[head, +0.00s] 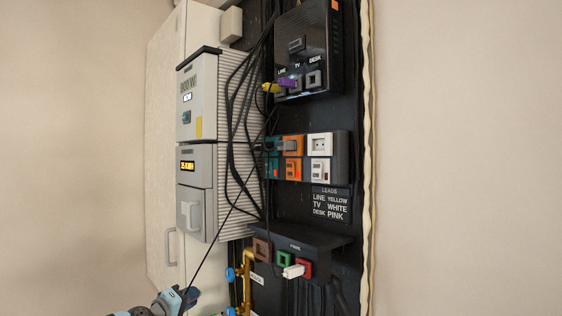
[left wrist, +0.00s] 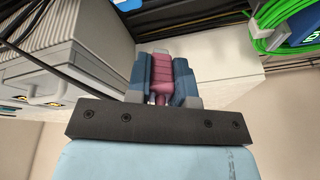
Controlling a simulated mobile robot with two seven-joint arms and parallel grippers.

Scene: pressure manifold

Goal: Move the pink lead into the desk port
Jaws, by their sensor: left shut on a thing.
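My left gripper (head: 184,298) is low at the lower left in the head view, well below the black box. In the left wrist view it (left wrist: 160,88) is shut on the ribbed pink lead's plug (left wrist: 160,70). The pink colour is hard to make out in the head view; a dark cable runs up from the gripper. The desk port (head: 314,78) is the right one of the row on the black box (head: 312,45) and looks empty. My right gripper is out of view.
A white plug (head: 293,271) is at the red socket (head: 305,268) low on the board. Orange, white and teal sockets (head: 292,145) sit mid-board. Grey units (head: 197,95) stand left, with loose black cables (head: 235,150) hanging between. A leads label (head: 331,204) shows desk as pink.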

